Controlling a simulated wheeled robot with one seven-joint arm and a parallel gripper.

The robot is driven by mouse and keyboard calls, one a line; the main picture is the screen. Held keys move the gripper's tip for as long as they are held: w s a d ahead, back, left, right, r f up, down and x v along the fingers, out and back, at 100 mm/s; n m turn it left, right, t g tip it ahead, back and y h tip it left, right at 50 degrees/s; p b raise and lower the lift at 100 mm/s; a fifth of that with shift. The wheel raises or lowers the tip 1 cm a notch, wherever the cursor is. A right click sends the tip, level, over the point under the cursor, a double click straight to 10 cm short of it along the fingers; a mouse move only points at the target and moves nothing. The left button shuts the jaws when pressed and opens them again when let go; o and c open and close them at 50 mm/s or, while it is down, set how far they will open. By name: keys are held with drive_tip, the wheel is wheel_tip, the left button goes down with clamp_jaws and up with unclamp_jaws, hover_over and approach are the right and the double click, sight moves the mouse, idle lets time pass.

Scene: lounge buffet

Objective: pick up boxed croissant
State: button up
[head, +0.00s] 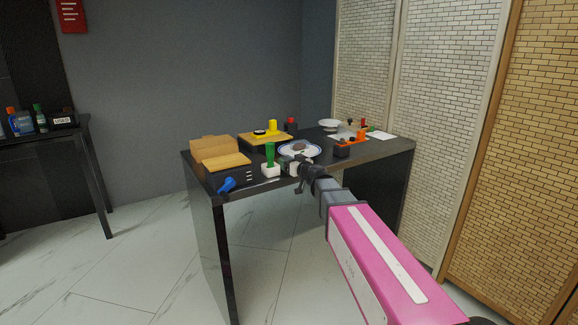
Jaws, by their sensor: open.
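An open tan cardboard box (213,148) stands at the left end of the black table, with a flat tan flap or piece at its front. It is the likeliest boxed croissant, but I cannot make out a croissant in it. My gripper (301,180) is at the table's front edge, to the right of the box and clearly apart from it. The gripper is dark and small in view; it is open, and I see nothing held in it. It hides part of the table edge and things behind it.
The black table (385,153) also holds a plate (313,150), a green-topped white container (270,163), a blue item (226,185), a yellow-topped board (258,143) and several small items. A side table (82,133) with bottles stands left. Floor between the tables is clear.

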drive_tip(key=shift+w+a, duration=0.25)
drive_tip(key=shift+w, duration=0.15)
drive_tip(key=c, duration=1)
drive_tip(key=shift+r, duration=0.1)
drive_tip(key=shift+r, duration=4.9)
